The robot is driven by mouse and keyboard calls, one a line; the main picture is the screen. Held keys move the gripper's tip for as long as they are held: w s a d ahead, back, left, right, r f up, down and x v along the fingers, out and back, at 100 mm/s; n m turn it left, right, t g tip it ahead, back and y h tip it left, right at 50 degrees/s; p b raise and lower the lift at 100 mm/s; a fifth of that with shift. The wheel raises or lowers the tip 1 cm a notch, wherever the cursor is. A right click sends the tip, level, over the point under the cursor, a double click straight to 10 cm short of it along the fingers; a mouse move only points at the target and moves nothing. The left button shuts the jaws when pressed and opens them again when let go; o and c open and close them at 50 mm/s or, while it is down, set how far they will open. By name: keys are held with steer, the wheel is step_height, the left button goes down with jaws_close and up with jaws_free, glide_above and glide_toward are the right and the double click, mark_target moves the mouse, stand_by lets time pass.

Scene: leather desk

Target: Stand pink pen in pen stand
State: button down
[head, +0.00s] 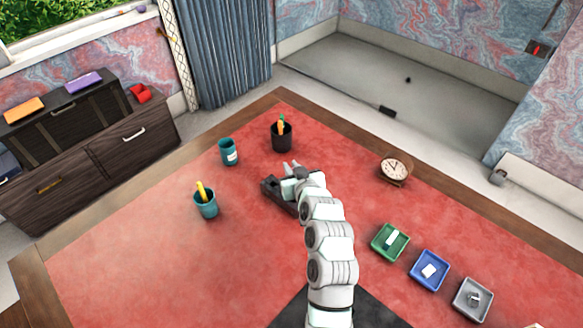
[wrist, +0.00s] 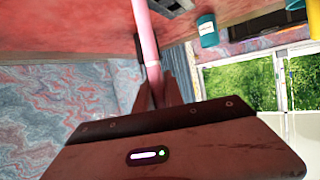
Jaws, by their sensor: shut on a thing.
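In the wrist view the pink pen (wrist: 146,35) is pinched between the fingers of my gripper (wrist: 158,85), its length running away from them to the top edge of the picture. In the head view my gripper (head: 289,175) is over the desk's middle, and I cannot make out the pen there. Three cups could be the pen stand: a black cup (head: 282,141) holding an orange and green item, a teal cup (head: 228,155) with a white label, and a teal cup (head: 206,208) with a yellow item. The labelled teal cup also shows in the wrist view (wrist: 208,31).
A dark object (head: 270,188) lies beside my gripper, partly hidden by it. A clock (head: 395,169) stands to the right. Green (head: 377,253), blue (head: 418,277) and grey (head: 461,306) trays hold small items at the lower right. The desk's left part is clear.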

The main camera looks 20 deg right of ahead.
steer(key=shift+f+b, duration=1.6)
steer(key=shift+f, duration=0.95)
steer(key=c, duration=1.4)
jaws_free()
steer(key=shift+o, duration=0.2)
steer(key=shift+s+r, duration=0.1)
steer(key=shift+r, duration=0.05)
steer(key=p+v, duration=0.1)
steer(key=v, duration=0.9)
steer(key=shift+s, duration=0.3)
